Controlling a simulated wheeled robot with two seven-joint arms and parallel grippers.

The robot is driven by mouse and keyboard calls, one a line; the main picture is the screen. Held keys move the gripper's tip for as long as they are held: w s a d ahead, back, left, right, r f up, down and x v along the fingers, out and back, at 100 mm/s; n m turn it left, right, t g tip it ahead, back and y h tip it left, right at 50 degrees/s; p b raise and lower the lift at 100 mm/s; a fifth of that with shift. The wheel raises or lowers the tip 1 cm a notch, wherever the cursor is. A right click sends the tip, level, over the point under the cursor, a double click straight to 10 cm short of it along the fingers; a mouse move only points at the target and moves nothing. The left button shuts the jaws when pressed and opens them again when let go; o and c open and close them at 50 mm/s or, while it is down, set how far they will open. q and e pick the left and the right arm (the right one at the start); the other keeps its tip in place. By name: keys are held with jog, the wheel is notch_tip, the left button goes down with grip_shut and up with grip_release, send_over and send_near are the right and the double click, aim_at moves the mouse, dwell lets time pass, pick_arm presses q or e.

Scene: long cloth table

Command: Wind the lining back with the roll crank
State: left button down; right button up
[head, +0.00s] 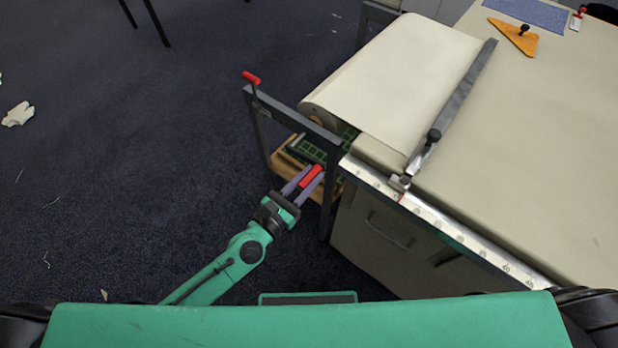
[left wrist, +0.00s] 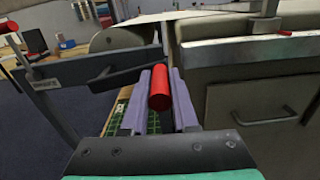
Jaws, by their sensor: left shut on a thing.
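The roll of cream lining (head: 405,70) lies in a dark metal frame at the table's left end, its sheet reaching toward the cloth table. The roll's end shows in the left wrist view (left wrist: 118,38). The roll crank's red handle (head: 311,176) is at the near side of the frame. My left gripper (head: 303,182) is shut on this handle. In the left wrist view the red handle (left wrist: 160,88) sits between the two purple fingers, and the dark crank arm (left wrist: 120,68) runs off to the left. My right gripper is not in view.
A second red grip (head: 251,77) tops the frame's left post. A long metal bar (head: 452,112) with a black knob crosses the table. An orange triangular tool (head: 514,36) lies far right. A cabinet stands below the table edge. The floor at left is mostly clear, with a white scrap (head: 18,114).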

pick_arm(q)
jog(key=shift+a+r+n, duration=0.1)
jog(key=shift+r+n, duration=0.4)
jog(key=shift+r, duration=0.05)
jog(key=shift+w, duration=0.1)
jog(key=c, duration=0.7)
grip_release()
jog(key=shift+s+a+f, duration=0.15)
jog(key=shift+s, duration=0.05)
jog(key=b+v, duration=0.5)
jog(key=v, duration=0.9)
jog(key=shift+s, duration=0.1)
